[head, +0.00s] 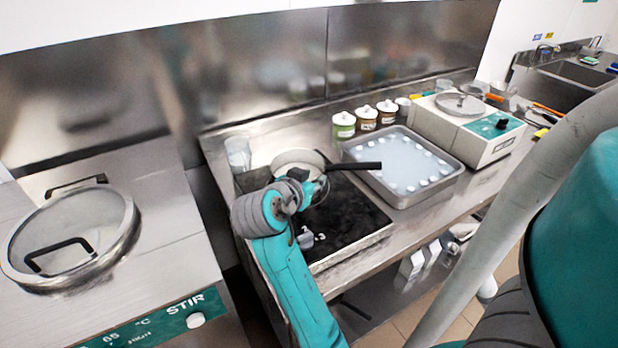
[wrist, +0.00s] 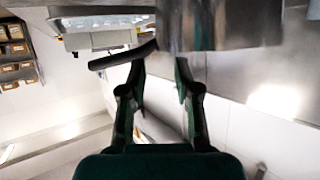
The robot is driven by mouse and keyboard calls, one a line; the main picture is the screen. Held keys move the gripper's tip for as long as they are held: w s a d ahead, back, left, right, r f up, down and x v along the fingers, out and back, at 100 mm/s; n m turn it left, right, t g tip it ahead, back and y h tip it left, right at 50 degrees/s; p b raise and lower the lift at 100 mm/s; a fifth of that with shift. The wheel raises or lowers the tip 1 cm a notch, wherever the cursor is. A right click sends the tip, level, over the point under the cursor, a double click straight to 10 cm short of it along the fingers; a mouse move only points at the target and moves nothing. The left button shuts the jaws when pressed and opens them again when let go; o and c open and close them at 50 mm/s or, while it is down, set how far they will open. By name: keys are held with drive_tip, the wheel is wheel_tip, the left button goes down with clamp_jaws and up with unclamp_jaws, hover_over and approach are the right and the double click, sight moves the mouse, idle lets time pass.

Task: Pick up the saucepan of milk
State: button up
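The saucepan of milk (head: 297,158) shows in the head view at the back left of the black hob (head: 345,215), its round top pale. Its black handle (head: 355,166) points right. My gripper (head: 318,187) is in front of the pan, below the handle in the picture, and hides part of the pan's lower side. In the wrist view the steel pan wall (wrist: 222,22) is at the top, with the handle (wrist: 122,56) running left from it. My gripper (wrist: 162,65) is open there, with a gap between its fingertips near where the handle meets the pan. Contact cannot be told.
A steel tray (head: 405,165) of pale liquid with white rounds is right of the hob. Several lidded tubs (head: 366,117) stand behind it, and a clear beaker (head: 238,153) stands left of the pan. The lidded STIR machine (head: 70,235) is at far left.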

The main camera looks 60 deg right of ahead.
sight(321, 174)
drive_tip(key=shift+x, duration=2.9)
clamp_jaws()
